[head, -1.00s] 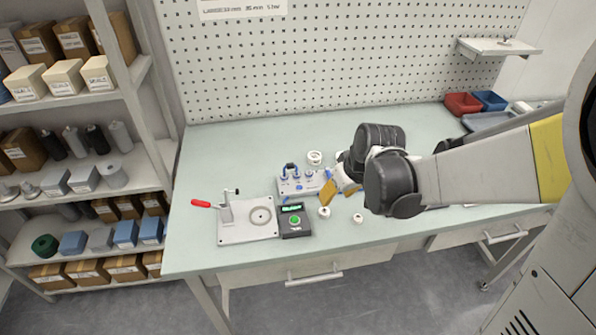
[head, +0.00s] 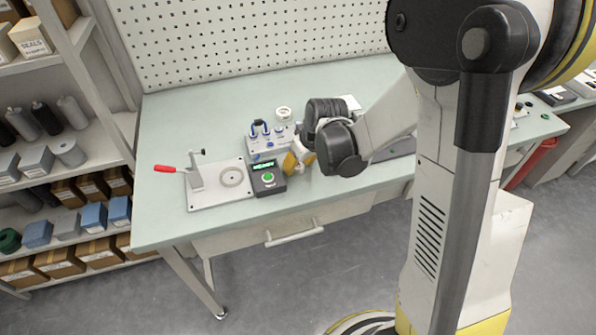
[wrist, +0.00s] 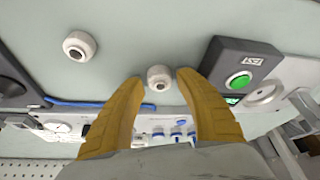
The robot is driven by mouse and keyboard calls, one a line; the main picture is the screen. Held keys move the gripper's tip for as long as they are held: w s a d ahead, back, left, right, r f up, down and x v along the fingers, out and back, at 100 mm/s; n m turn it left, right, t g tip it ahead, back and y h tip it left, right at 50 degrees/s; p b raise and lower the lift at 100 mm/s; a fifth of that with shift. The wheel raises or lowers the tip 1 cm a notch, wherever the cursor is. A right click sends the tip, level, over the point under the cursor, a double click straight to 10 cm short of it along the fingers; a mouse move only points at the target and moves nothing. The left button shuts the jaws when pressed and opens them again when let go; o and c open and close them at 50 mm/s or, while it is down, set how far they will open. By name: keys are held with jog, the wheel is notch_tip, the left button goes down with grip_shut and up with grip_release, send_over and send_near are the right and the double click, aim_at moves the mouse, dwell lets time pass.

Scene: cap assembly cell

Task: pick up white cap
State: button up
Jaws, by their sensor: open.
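In the wrist view a small white cap (wrist: 159,77) stands on the table between the tips of my yellow fingers. My gripper (wrist: 160,84) is open around it, and a gap shows on each side. A second white cap (wrist: 79,46) with a dark round hole lies apart, at the upper left. In the head view my gripper (head: 298,161) points down at the table, right of the button box; it and the arm hide the small caps there.
A black box with a green button (wrist: 240,81) is close to the right finger. A blue-and-white fixture block (head: 268,140) stands behind the fingers. A red-handled clamp plate (head: 215,190) is at left. A white ring (head: 283,113) lies farther back.

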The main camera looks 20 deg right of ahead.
jog(key=c, duration=0.5)
jog(key=shift+r, duration=0.1)
